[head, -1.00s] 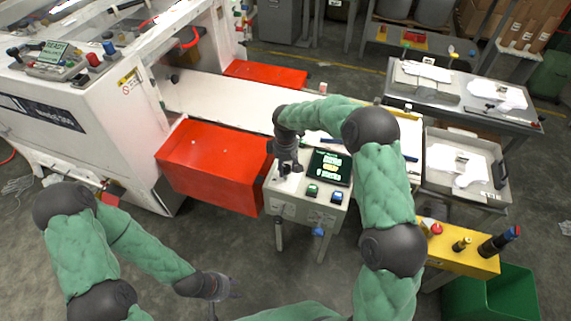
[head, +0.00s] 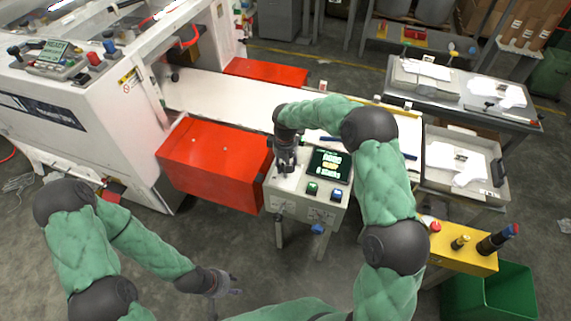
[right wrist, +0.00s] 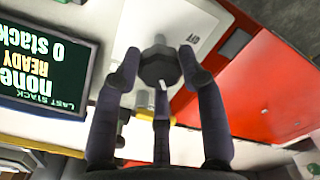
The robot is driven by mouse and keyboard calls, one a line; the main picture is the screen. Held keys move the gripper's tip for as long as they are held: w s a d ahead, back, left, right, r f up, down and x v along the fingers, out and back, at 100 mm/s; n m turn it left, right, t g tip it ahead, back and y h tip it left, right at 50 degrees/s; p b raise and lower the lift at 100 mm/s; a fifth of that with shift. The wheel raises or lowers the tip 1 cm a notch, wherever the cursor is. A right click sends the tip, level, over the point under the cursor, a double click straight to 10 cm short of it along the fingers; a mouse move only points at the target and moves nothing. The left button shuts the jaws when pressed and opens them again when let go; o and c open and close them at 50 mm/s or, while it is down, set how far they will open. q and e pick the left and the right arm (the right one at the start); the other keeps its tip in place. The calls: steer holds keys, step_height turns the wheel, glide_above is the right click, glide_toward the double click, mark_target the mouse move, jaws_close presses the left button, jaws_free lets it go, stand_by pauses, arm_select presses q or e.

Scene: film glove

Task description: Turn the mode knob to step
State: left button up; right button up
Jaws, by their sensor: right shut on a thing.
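The black mode knob (right wrist: 158,66) is on the pale top of the control box (right wrist: 65,125), beside a lit screen (right wrist: 45,65). A small white mark shows on the knob's near side; I cannot read a step label. My right gripper (right wrist: 160,72) is shut on the knob, with dark fingers around it. In the head view my right gripper (head: 287,166) reaches down to the box top left of the screen (head: 330,165) and hides the knob. My left gripper (head: 233,284) is open and empty, low over the floor.
A green button (head: 312,188) and a blue button (head: 336,195) sit below the screen. A yellow box (head: 462,255) with buttons stands at the right. The floor around my left gripper is clear.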

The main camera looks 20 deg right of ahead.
steer(key=shift+f, duration=0.1)
steer(key=o, duration=1.1)
steer(key=shift+o, duration=0.2)
step_height(320, 180, up, 12)
steer(key=shift+s, duration=0.1)
